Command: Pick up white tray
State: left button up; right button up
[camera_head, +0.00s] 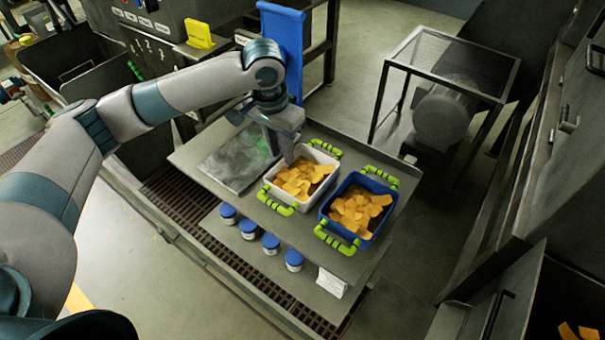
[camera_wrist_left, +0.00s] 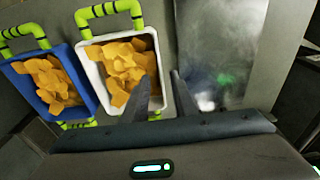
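The white tray (camera_head: 268,183) holds orange-yellow chips and has a green, black-banded handle at each end. It sits on the grey cart top, between a shiny metal plate and a blue tray. My left gripper (camera_head: 285,156) is over the white tray's side facing the metal plate. In the left wrist view, the gripper (camera_wrist_left: 163,88) is open, with its fingers apart. One finger overlaps the white tray (camera_wrist_left: 91,53) and the other lies outside its wall. I cannot tell whether either finger touches it. My right gripper is not in view.
The blue tray (camera_head: 325,208), also with chips and green handles, stands close beside the white one. The metal plate (camera_head: 238,160) lies on the other side. Several blue-lidded jars (camera_head: 270,243) stand on the lower shelf. A black-framed table (camera_head: 446,62) stands behind.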

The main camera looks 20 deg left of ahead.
pick_arm(q)
jog(key=shift+f+p, duration=0.3)
jog(key=shift+f, duration=1.1)
jog(key=shift+a, duration=0.1)
grip_shut()
